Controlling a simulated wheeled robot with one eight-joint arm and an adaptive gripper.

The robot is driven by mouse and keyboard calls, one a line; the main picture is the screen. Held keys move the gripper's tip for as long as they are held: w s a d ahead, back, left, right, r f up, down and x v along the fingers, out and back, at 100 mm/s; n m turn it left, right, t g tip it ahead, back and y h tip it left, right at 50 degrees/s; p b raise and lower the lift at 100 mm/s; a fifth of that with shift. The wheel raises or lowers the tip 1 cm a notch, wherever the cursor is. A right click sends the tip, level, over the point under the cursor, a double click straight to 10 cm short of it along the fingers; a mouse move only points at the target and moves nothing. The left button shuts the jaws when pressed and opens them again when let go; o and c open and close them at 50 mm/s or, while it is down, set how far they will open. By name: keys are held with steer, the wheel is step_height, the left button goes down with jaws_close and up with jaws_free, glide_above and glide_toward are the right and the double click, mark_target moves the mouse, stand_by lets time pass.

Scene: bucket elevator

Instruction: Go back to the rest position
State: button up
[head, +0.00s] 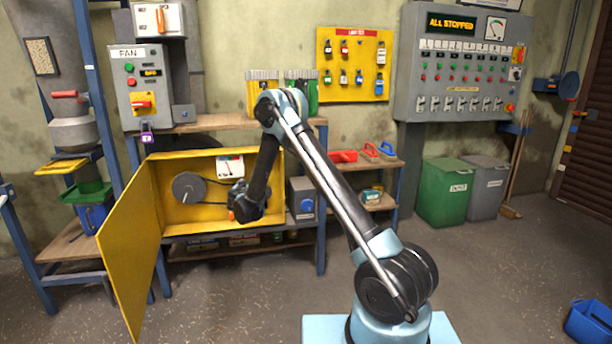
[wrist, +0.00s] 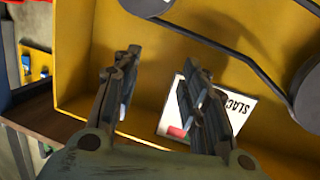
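My arm reaches left from its pale blue base in the head view. My gripper (head: 238,212) is in front of the open yellow box (head: 172,170) on the bench. In the wrist view my gripper (wrist: 160,88) has its two dark fingers apart, with nothing held between them. Behind them is the yellow inside of the box (wrist: 165,50), with a white card (wrist: 240,105) partly hidden by the right finger. A dark belt (wrist: 228,45) runs above it to a grey pulley (wrist: 308,88). A larger grey pulley (head: 188,187) shows in the head view.
The yellow box's door (head: 130,245) hangs open at the left, jutting forward. A fan switch box (head: 142,85) with a purple padlock (head: 148,138) is above it. The control panel (head: 463,65) reads ALL STOPPED. A blue bin (head: 590,322) stands on open floor at right.

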steer(key=s+d+r+m+g+h, duration=0.1)
steer(key=s+d+r+g, duration=0.3)
steer(key=d, duration=0.6)
steer(key=s+d+r+h, duration=0.25)
steer(key=d+r, duration=0.35)
steer(key=d, duration=0.4)
steer(key=s+d+r+m+g+h, duration=0.1)
steer(key=s+d+r, duration=0.4)
steer(key=d, duration=0.5)
steer(key=s+d+g, duration=0.2)
steer(key=s+d, duration=0.4)
steer(key=s, duration=0.3)
steer(key=s+d+g+y, duration=0.1)
steer(key=s+d+g, duration=0.1)
steer(key=s+d, duration=0.55)
steer(key=s+d+g, duration=0.2)
steer(key=s+d, duration=0.2)
steer(key=s, duration=0.6)
steer(key=s+f+g+y, duration=0.1)
steer(key=s+f, duration=0.3)
steer(key=s, duration=0.7)
steer(key=s+f+n+g+y, duration=0.1)
steer(key=s+f, duration=0.4)
steer(key=s, duration=0.6)
steer(key=shift+a+n+g+y, duration=0.3)
steer(key=shift+g+y, duration=0.3)
steer(key=shift+y, duration=0.05)
